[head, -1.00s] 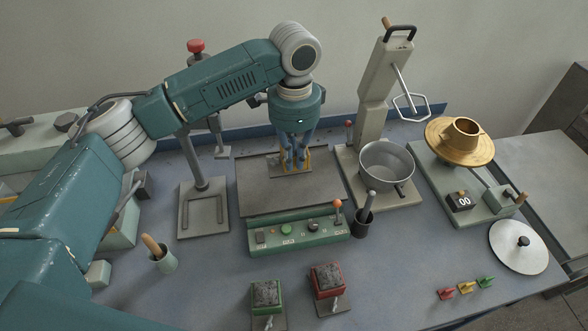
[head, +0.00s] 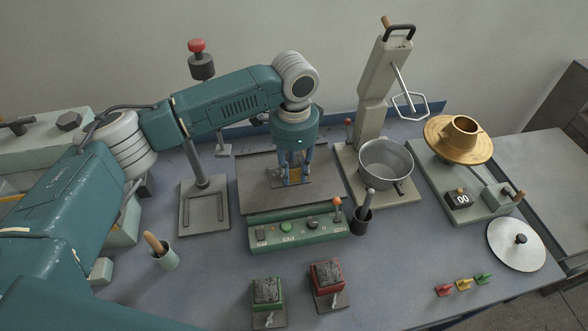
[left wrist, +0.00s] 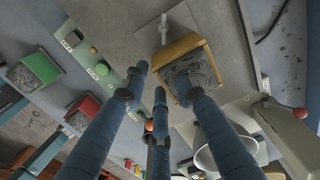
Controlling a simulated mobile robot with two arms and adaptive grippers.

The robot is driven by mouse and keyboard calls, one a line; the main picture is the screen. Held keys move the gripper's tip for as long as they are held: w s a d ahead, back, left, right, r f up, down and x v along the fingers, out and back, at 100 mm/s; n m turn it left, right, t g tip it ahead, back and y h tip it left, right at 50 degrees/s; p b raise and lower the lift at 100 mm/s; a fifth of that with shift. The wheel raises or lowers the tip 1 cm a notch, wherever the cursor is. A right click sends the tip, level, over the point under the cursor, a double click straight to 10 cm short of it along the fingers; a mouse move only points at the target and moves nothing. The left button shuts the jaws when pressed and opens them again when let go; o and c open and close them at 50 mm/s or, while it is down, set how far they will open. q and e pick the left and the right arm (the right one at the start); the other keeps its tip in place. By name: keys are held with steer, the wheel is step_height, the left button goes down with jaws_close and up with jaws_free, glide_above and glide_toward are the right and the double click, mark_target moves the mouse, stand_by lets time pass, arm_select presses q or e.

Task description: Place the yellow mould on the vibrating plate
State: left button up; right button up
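The yellow mould (head: 293,176) is at the middle of the dark vibrating plate (head: 258,195) in the head view, partly hidden by my fingers. Its grey base shows around it; whether it touches the plate is hard to tell. My left gripper (head: 294,178) points down with its fingers around the mould and appears shut on it. In the left wrist view the yellow mould (left wrist: 180,50) is filled with grey material. One finger overlaps it; a gap shows beside the leftmost finger. My right gripper is out of view.
The green control box (head: 298,229) lies along the plate's front edge. A mixer with a metal bowl (head: 386,168) stands right, and a stand with a red knob (head: 197,46) left. Green (head: 267,291) and red (head: 327,275) moulds are in front. A pestle cup (head: 362,220) stands nearby.

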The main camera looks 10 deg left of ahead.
arm_select(q)
step_height(320, 180, up, 12)
steer(key=b, duration=0.2)
stand_by(0.5)
stand_by(0.4)
